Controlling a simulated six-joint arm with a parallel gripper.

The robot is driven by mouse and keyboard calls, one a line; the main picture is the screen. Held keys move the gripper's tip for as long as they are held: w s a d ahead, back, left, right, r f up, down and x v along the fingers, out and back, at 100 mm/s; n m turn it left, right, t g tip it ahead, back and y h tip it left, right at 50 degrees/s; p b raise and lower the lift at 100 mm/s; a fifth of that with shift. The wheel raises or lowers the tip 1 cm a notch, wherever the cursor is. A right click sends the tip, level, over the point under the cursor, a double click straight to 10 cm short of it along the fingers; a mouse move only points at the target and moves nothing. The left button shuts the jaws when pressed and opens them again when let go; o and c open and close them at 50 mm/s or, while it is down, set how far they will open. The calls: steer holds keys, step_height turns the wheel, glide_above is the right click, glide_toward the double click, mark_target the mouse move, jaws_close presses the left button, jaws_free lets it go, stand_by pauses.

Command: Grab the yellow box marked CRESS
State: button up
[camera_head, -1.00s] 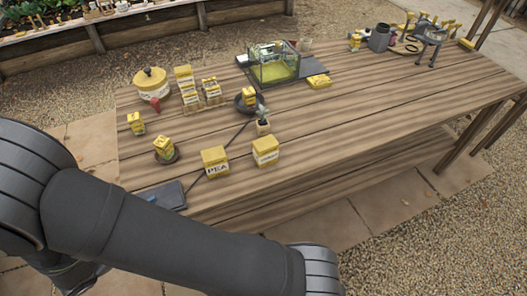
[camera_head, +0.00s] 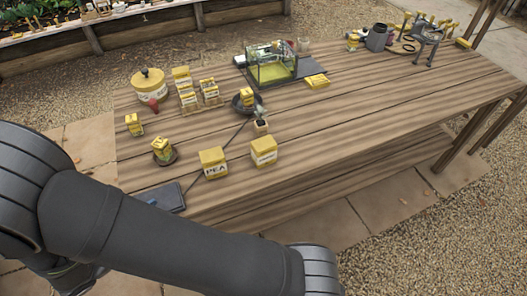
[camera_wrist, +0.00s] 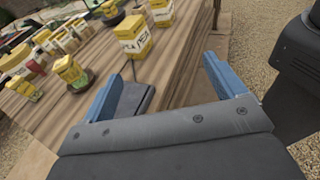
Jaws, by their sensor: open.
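Several yellow boxes stand on the wooden table. One box (camera_head: 213,162) near the front edge reads PEA; it also shows in the wrist view (camera_wrist: 132,38). To its right stands a similar yellow box (camera_head: 263,152) with a white label I cannot read; it also shows in the wrist view (camera_wrist: 162,12). I cannot make out the word CRESS on any box. My gripper (camera_wrist: 163,86) is open, with its two blue fingers apart and nothing between them. It is off the table's front edge, apart from the boxes. The head view does not show its fingers.
A dark flat device (camera_head: 170,195) lies at the table's front left edge. The table's right middle (camera_head: 400,95) is clear.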

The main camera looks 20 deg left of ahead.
steer(key=shift+r, duration=0.15)
step_height(320, 180, up, 10)
steer(key=m+g+y, duration=0.9)
steer(key=m+y, duration=0.2)
steer(key=m, duration=0.6)
glide_above(268, 151)
steer(key=s+a, duration=0.2)
steer(key=a, duration=0.1)
step_height(268, 151, down, 7)
steer(key=s+d+r+m+t+y, duration=0.1)
steer(key=d+r+m+t+y, duration=0.2)
steer(key=d+r+m+y, duration=0.3)
steer(key=shift+n+h, duration=0.5)
steer(key=shift+h, duration=0.2)
steer(key=f, duration=1)
steer(key=shift+d+f, duration=0.2)
steer(key=shift+f, duration=0.05)
steer(key=shift+x, duration=3.85)
steer(key=c, duration=1.1)
